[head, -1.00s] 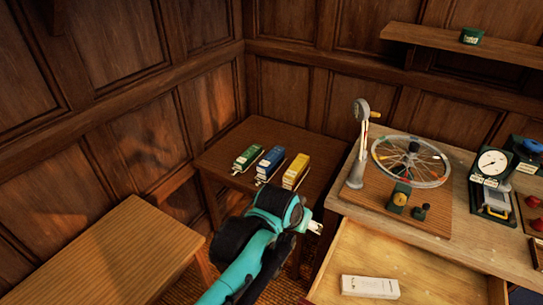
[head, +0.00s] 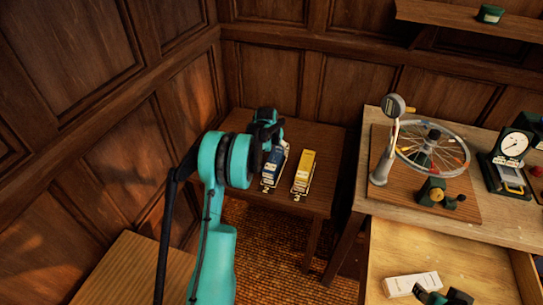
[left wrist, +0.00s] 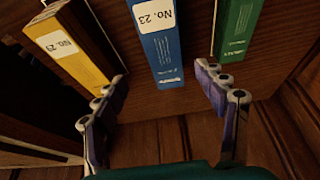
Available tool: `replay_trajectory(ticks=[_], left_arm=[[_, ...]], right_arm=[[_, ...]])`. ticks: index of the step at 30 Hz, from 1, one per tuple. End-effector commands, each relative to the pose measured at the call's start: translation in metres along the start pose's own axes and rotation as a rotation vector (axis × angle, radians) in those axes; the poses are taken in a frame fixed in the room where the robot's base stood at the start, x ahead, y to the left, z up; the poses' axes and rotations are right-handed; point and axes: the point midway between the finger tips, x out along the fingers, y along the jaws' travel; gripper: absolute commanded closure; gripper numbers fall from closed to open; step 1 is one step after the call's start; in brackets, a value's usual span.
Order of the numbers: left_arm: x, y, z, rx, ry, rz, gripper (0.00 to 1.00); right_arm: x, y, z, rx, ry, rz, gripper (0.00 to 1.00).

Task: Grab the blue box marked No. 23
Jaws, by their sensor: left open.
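The blue box (head: 274,163) stands on the small dark wood table (head: 318,196). The left wrist view shows this blue box (left wrist: 160,50) with a white "No. 23" label. My left gripper (head: 268,130) is over the table at the blue box's far end. In the left wrist view my left gripper (left wrist: 160,78) is open, its fingers apart on either side of the blue box's near end, without visible contact. The yellow box (left wrist: 68,45), also marked No. 23, is left of it; the green box (left wrist: 237,28) is right.
The yellow box (head: 304,170) stands close beside the blue one. A workbench (head: 358,192) with a spoked wheel (head: 430,150) and gauges is at right. Its open drawer (head: 385,250) holds a white box (head: 410,284). Panelled walls close in the table's back and left.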

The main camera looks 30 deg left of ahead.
Motion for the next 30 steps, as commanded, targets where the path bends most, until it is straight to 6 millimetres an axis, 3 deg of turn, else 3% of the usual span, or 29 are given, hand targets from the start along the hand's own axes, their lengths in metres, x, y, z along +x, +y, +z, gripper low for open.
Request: replay_trajectory(ticks=[14, 21, 28, 30], left_arm=[[0.051, -0.007, 0.005, -0.003, -0.003, 0.000, 0.28], [0.086, -0.008, 0.008, -0.002, -0.003, 0.000, 0.28], [0.087, -0.008, 0.007, -0.002, -0.003, 0.000, 0.28], [0.087, -0.008, 0.007, -0.002, -0.003, 0.000, 0.44]], right_arm=[[0.013, 0.000, 0.009, 0.000, 0.000, 0.000, 0.60], [0.025, 0.000, 0.018, 0.000, 0.000, 0.000, 0.60], [0.024, 0.000, 0.017, 0.000, 0.000, 0.000, 0.60], [0.024, 0.000, 0.017, 0.000, 0.000, 0.000, 0.60]])
